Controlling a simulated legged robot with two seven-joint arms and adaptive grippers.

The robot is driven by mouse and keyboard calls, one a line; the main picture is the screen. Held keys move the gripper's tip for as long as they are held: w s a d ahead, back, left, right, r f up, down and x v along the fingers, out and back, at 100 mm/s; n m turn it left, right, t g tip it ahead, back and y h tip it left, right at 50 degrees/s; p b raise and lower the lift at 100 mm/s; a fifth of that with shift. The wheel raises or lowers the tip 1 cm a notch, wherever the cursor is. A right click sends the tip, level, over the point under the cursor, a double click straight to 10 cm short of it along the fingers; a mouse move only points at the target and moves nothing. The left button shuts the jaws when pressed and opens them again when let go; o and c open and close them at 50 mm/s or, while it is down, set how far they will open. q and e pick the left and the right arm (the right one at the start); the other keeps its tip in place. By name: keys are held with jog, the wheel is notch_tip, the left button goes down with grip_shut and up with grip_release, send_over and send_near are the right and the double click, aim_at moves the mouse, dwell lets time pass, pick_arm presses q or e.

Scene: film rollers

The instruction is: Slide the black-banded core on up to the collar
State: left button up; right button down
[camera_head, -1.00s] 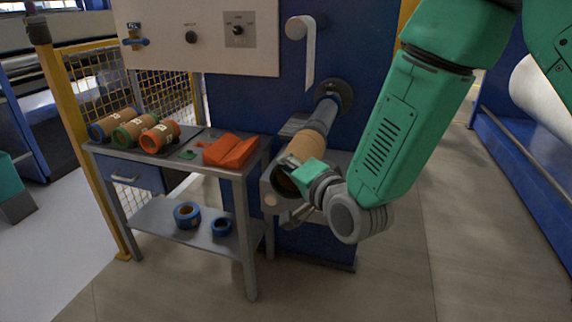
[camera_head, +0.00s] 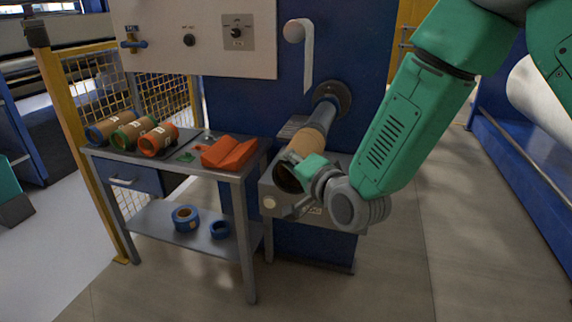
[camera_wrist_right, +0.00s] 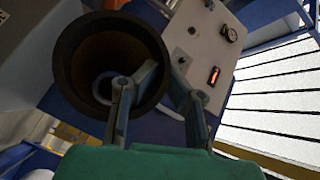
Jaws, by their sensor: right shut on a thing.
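The brown core (camera_head: 304,146) has a black band at its near open end; the dark rim also shows in the right wrist view (camera_wrist_right: 70,55). Its far end is around the grey shaft (camera_head: 323,116), which sticks out of the blue machine. The shaft's base meets a dark round flange (camera_head: 340,94); I cannot tell the collar apart from it. Bare shaft shows between core and flange. My right gripper (camera_head: 306,168) is shut on the core's near-end wall, one finger inside the opening and one outside, as the right wrist view (camera_wrist_right: 150,82) shows. My left gripper is out of view.
A grey bench (camera_head: 215,172) stands left of the shaft with several banded cores (camera_head: 131,133) and an orange block (camera_head: 229,152). Blue rings (camera_head: 186,217) lie on its lower shelf. A grey machine box (camera_head: 340,212) is below the core. Floor at right is clear.

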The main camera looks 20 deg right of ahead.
aim_at(295, 150)
jog(key=shift+w+d, duration=0.25)
jog(key=shift+w, duration=0.05)
jog(key=shift+w, duration=0.1)
jog(key=shift+w+d, duration=0.5)
jog(key=shift+w, duration=0.2)
jog(key=shift+w+d, duration=0.5)
jog(key=shift+w, duration=0.15)
jog(key=shift+w+d, duration=0.5)
jog(key=shift+w, duration=0.25)
jog(key=shift+w+d, duration=0.45)
jog(key=shift+w, duration=0.25)
jog(key=shift+w, duration=0.1)
jog(key=shift+w+d, duration=0.5)
jog(key=shift+w, duration=0.2)
jog(key=shift+w+d, duration=0.5)
jog(key=shift+w, duration=0.15)
